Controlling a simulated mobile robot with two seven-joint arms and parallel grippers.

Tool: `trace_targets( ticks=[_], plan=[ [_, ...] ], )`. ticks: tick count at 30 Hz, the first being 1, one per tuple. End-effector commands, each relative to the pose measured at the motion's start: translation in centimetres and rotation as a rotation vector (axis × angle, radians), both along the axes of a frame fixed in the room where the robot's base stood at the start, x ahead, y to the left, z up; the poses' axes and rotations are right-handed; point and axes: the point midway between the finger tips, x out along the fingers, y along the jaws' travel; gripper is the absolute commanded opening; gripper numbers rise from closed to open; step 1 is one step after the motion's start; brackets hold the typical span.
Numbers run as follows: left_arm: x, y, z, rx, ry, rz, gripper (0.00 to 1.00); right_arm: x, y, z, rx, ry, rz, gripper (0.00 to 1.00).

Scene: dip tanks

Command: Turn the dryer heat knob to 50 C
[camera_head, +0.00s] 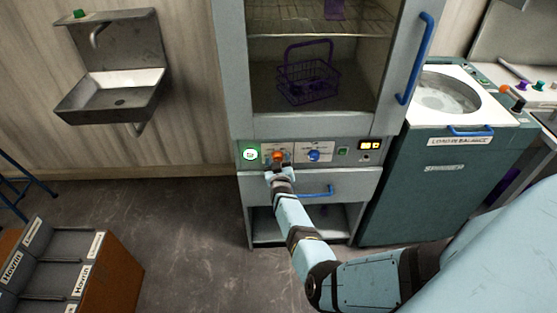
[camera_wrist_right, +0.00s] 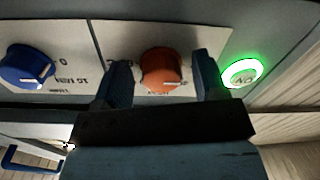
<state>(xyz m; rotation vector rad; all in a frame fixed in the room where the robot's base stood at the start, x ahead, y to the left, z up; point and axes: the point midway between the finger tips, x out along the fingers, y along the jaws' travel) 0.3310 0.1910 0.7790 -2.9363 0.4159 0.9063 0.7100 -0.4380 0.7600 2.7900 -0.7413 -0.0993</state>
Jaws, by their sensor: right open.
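The dryer heat knob, orange (camera_head: 278,155), is on the dryer's front control panel, left of a blue knob (camera_head: 314,155). In the right wrist view the orange knob (camera_wrist_right: 161,74) lies between the fingers of my right gripper (camera_wrist_right: 162,68), with a gap visible on each side. A pale pointer mark shows on it; its scale is mostly hidden or too small to read. My right gripper (camera_head: 279,170) is open and faces the panel from the front. The dryer (camera_head: 234,80) is a tall grey cabinet. My left gripper is not in view.
A lit green button (camera_head: 250,155) sits beside the orange knob, and a display (camera_head: 370,145) is at the panel's right. A purple basket (camera_head: 308,82) stands inside the dryer. A drawer with a blue handle (camera_head: 318,191) is below the panel. A teal machine (camera_head: 450,190) stands right.

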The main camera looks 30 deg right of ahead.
Motion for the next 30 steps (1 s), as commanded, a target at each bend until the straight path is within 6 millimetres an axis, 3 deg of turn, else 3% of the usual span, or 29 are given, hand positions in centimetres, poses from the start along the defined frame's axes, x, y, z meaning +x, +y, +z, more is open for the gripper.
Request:
trace_targets(
  ticks=[3,4,10,20,30],
  plan=[
    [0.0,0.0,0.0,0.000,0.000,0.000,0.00,0.0,0.0,0.0,0.000,0.000,0.000,0.65],
    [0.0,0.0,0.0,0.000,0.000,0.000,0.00,0.0,0.0,0.0,0.000,0.000,0.000,0.61],
    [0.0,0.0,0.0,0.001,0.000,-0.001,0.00,0.0,0.0,0.0,0.000,0.000,0.000,0.16],
    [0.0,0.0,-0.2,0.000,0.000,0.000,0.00,0.0,0.0,-0.1,0.029,-0.018,0.000,0.16],
    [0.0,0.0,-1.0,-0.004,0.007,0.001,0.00,0.0,0.0,-0.2,0.215,-0.132,0.000,0.16]
  ],
)
